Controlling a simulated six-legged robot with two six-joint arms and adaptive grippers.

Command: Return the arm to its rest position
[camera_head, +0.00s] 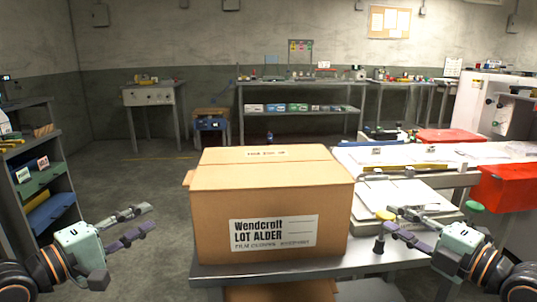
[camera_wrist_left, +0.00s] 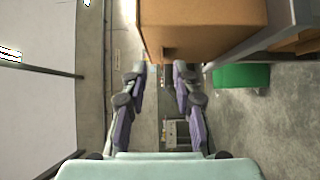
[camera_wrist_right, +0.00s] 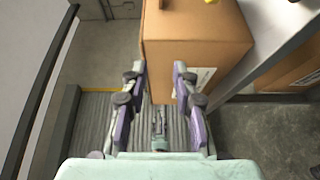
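My left gripper (camera_head: 146,221) is open and empty, left of a large cardboard box (camera_head: 215,190) and apart from it. In the left wrist view its two fingers (camera_wrist_left: 159,75) are spread with nothing between them, and the box (camera_wrist_left: 200,25) shows beyond. My right gripper (camera_head: 390,221) is open and empty, right of the box. In the right wrist view its fingers (camera_wrist_right: 159,75) are parted, with the box (camera_wrist_right: 190,40) beyond them. The box is closed and carries a white label reading "Wendcroft LOT ALDER".
The box stands on a grey table (camera_head: 290,268). A shelf unit (camera_head: 40,165) stands at the left. At the right are a long bench with papers (camera_head: 405,195) and a red bin (camera_head: 505,188). Workbenches (camera_head: 300,85) line the back wall. Open floor (camera_head: 140,175) lies between.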

